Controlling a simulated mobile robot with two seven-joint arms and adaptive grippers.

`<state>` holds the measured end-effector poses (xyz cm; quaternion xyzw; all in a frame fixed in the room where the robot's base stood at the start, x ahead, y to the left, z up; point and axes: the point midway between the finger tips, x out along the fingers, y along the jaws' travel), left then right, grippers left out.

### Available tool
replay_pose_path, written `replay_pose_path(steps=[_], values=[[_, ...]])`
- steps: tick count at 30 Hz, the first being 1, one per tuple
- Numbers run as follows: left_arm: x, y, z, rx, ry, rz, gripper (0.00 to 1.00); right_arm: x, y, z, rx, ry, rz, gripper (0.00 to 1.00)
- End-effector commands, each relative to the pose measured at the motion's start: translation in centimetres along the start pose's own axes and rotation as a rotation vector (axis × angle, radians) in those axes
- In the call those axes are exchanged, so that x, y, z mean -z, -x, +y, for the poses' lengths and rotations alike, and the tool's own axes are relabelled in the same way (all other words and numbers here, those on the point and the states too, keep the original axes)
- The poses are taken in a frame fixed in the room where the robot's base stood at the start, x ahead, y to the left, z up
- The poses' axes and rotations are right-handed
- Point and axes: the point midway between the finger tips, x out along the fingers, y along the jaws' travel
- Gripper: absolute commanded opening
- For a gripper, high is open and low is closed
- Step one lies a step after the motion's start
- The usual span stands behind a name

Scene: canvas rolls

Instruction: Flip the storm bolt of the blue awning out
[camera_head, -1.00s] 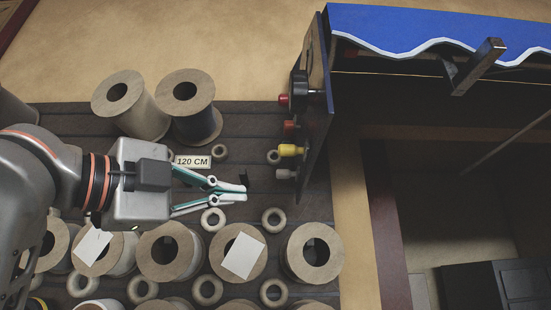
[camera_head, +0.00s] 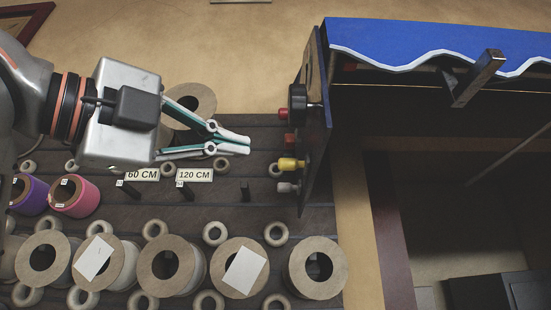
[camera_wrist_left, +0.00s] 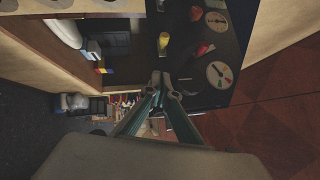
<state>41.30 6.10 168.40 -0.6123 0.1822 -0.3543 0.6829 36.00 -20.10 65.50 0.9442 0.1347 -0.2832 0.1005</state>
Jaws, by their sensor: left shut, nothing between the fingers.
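The blue awning (camera_head: 440,45) with its white wavy edge is at the upper right of the head view. I cannot tell which part is the storm bolt. My left gripper (camera_head: 249,144) is shut and empty, left of the panel and apart from it. In the left wrist view its fingertips (camera_wrist_left: 162,85) point towards the panel (camera_wrist_left: 195,60), near the yellow knob (camera_wrist_left: 163,42). My right gripper is not in view.
A square metal bar (camera_head: 478,78) juts out under the awning. Canvas rolls (camera_head: 317,266) and small rings (camera_head: 276,233) stand on the dark slatted surface below the gripper. "60 CM" (camera_head: 142,175) and "120 CM" (camera_head: 195,175) labels stand there too. Clear space separates gripper and panel.

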Motion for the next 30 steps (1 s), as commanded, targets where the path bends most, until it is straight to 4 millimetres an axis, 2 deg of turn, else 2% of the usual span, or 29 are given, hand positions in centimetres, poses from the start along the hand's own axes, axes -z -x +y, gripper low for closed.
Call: replay_pose_path(steps=[14,15,21,30], values=[[0.1,-8.9,-0.1,-0.004,0.005,0.005,0.0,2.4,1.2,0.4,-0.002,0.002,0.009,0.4],[-0.3,-9.4,-0.1,-0.004,0.006,0.002,0.0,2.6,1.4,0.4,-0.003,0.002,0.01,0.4],[-2.2,-11.1,-0.1,-0.003,0.004,0.001,0.0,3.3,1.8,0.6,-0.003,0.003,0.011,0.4],[-2.9,-11.7,0.1,-0.001,0.002,0.0,0.0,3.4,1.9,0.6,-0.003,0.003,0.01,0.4]])
